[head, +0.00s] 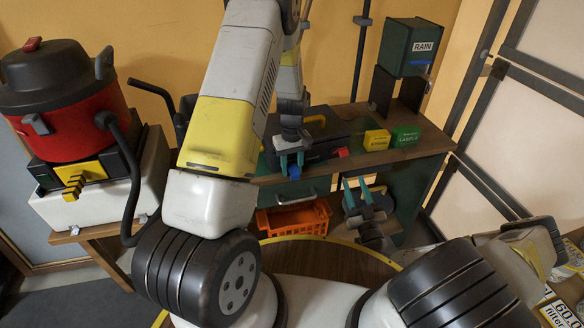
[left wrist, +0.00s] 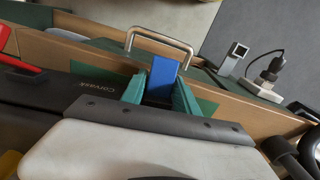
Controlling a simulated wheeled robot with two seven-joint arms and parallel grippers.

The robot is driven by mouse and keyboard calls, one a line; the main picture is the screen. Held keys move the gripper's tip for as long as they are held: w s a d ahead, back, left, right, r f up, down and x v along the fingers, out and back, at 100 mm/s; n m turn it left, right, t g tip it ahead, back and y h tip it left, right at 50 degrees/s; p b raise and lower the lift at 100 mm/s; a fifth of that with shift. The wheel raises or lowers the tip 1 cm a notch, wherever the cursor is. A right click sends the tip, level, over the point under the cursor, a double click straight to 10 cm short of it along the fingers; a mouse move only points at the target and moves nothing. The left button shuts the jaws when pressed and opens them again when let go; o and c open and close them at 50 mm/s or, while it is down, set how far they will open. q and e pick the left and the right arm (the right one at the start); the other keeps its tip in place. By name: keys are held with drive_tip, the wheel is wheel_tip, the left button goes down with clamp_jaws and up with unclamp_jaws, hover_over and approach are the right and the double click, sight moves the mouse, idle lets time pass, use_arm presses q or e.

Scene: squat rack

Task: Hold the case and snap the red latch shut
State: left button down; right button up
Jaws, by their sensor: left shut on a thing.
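The black case (head: 330,124) lies on the green workbench, with a yellow handle (head: 316,121) on its top. Its red latch (head: 341,153) sticks out at the front right; whether it is fastened I cannot tell. My left gripper (head: 291,164) is shut on a blue latch at the case's front left. In the left wrist view its teal fingers stand on both sides of the blue latch (left wrist: 163,76), with the dark case (left wrist: 85,92) to the left. My right gripper (head: 359,184) is open and empty, below and in front of the bench edge, lower than the red latch.
A yellow box (head: 376,140) and a green box (head: 405,136) stand right of the case. The RAIN bin (head: 408,48) stands at the bench's back right. An orange crate (head: 293,218) sits below. A red vacuum (head: 67,100) stands at left.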

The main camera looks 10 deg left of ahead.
idle(0.9)
use_arm(q)
drive_tip(key=c, duration=1.6)
unclamp_jaws()
clamp_jaws()
idle(1.6)
